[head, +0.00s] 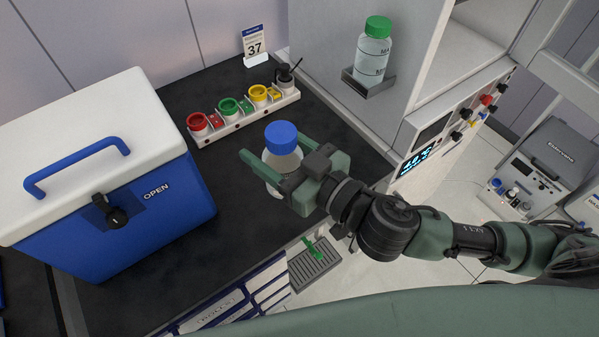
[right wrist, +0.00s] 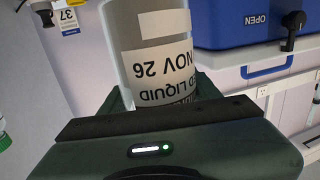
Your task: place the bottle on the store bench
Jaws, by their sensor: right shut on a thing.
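A clear bottle with a blue cap (head: 282,138) is between the fingers of my right gripper (head: 280,168), which is shut on its body. The bottle looks about upright over the dark bench top (head: 235,220); I cannot tell whether its base touches it. In the right wrist view the bottle (right wrist: 155,60) fills the space between the fingers, and its white label reads upside down, with "LIQUID" and "NOV 26". My left gripper is not in view.
A blue cool box (head: 150,215) with a white lid stands left on the bench. A white rack (head: 245,117) with coloured cups lies behind the bottle. A green-capped bottle (head: 373,55) sits in a holder on the cabinet at right. Bare bench lies between box and bottle.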

